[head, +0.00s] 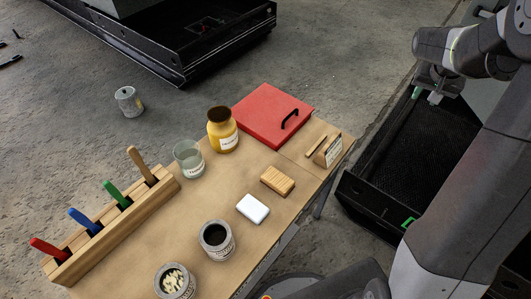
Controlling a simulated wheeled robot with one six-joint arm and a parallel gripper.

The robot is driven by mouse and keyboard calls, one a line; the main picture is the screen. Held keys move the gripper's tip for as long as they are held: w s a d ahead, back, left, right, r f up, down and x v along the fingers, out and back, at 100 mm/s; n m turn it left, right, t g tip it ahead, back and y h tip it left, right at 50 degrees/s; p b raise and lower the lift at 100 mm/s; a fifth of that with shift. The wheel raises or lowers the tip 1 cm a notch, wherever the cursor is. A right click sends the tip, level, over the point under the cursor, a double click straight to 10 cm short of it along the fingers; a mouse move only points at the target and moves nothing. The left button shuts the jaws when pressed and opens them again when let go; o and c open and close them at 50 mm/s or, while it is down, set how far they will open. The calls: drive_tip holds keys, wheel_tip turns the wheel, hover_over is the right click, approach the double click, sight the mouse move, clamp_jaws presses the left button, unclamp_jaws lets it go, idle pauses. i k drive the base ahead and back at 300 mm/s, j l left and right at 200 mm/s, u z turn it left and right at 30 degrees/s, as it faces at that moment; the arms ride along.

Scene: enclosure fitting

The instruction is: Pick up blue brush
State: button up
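The blue brush (83,220) stands in a long wooden rack (120,225) at the left of the wooden table. Only its blue handle shows; its lower part is hidden in the rack. A red-handled brush (48,248) is on one side of it and a green-handled one (116,193) on the other. My gripper (436,93) is at the upper right, far from the rack and beyond the table's right side. Its fingers are small and partly hidden here, so I cannot tell whether it is open.
A glass jar (189,160), a yellow jar (223,133), two grey cans (216,238) (174,283), a white block (253,208), a wooden block (277,181) and a red lidded case (272,115) stand on the table. A black tray lies on the floor at right.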

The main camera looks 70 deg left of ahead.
sight(81, 218)
drive_tip(key=u, duration=4.2)
drive_tip(key=j+u, duration=0.3)
drive_tip(key=i+j+z, duration=0.1)
drive_tip(key=j, duration=0.55)
drive_tip(key=i+z, duration=0.05)
